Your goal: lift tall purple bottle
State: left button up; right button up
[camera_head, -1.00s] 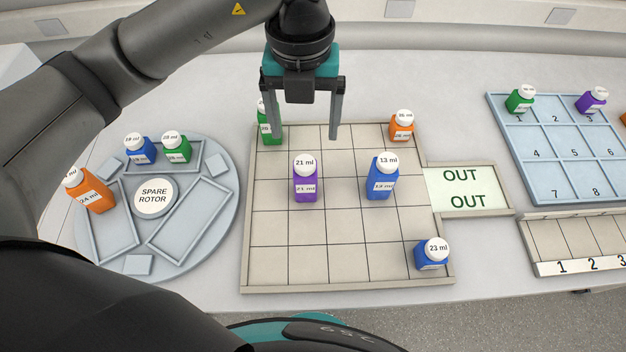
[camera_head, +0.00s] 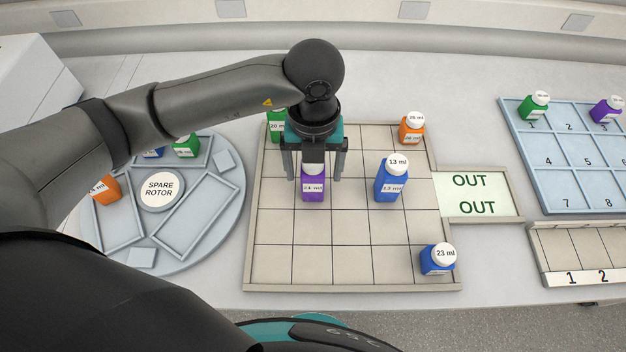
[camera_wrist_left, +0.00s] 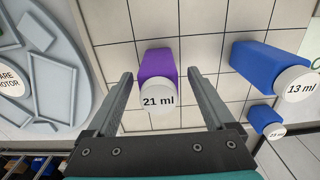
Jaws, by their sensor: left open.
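The tall purple bottle (camera_head: 312,187) stands upright on the gridded tray (camera_head: 294,265), with a white cap marked 21 ml. In the left wrist view the purple bottle (camera_wrist_left: 157,68) shows between the finger lines, its cap toward me. My left gripper (camera_head: 314,178) is open above it, one finger to each side in the head view; the gripper hides part of the cap. In the left wrist view the open fingers (camera_wrist_left: 160,78) show nothing held. My right gripper is not in view.
A tall blue 13 ml bottle (camera_head: 388,184) stands to the right. A short blue 23 ml bottle (camera_head: 437,262) is at the front right, an orange bottle (camera_head: 411,130) at the back right, and a green bottle (camera_head: 276,127) behind left. The spare rotor (camera_head: 161,190) lies left.

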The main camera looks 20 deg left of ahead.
pick_arm(q)
jog(key=shift+f, duration=1.6)
jog(key=shift+c, duration=0.2)
grip_shut()
